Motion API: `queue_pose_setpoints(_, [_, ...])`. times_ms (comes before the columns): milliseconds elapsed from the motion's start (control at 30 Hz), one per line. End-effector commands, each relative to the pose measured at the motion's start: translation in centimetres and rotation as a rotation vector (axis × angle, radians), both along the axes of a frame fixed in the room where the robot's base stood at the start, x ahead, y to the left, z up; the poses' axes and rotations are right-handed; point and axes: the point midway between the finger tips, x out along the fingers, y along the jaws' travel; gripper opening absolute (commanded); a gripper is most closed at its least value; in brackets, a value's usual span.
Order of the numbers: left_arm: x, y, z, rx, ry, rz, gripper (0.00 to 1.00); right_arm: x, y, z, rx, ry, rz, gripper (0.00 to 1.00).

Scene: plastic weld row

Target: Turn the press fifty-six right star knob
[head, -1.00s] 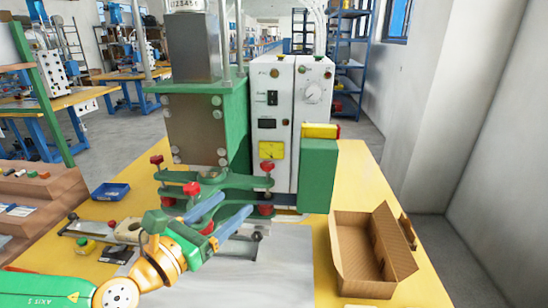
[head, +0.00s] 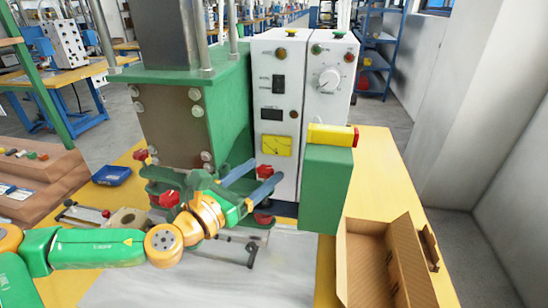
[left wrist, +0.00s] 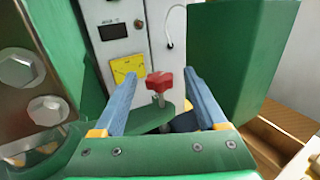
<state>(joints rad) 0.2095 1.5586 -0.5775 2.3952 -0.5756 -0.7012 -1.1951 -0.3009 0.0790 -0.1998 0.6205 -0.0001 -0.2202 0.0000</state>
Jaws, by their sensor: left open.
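The press (head: 180,115) is a green and steel machine with several red star knobs at its base. The right star knob (head: 265,171) is red and sits on a thin upright stem over a green arm. My left gripper (head: 268,167) is open, with its blue fingers pointing at the press, one on each side of this knob. In the left wrist view the knob (left wrist: 159,84) stands between the two fingers (left wrist: 160,76), with a visible gap on both sides. My right gripper is not in view.
A white control box (head: 300,90) stands behind the knob. A green box with a yellow top (head: 325,185) is close to the right. An open cardboard box (head: 385,265) lies front right. A blue tray (head: 111,175) sits at left.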

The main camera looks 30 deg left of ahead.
Motion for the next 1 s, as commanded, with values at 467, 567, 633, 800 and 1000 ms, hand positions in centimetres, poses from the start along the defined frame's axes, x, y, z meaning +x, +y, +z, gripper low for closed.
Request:
queue_pose_setpoints(467, [4.4,-0.8,0.1,0.001,0.000,0.002,0.74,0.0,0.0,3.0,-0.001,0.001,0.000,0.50])
queue_pose_setpoints(567, [4.5,-0.9,0.0,0.002,0.001,0.001,0.74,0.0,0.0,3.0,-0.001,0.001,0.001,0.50])
queue_pose_setpoints(633, [4.5,-0.9,0.0,0.002,0.001,0.001,0.74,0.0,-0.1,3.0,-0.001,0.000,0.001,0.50])
queue_pose_setpoints(800, [4.5,-0.9,0.0,0.002,0.001,0.001,0.53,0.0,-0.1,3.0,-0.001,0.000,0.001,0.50])
queue_pose_setpoints(1000, [4.5,-0.8,0.0,0.002,0.001,0.001,0.00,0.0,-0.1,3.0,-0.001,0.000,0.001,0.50])
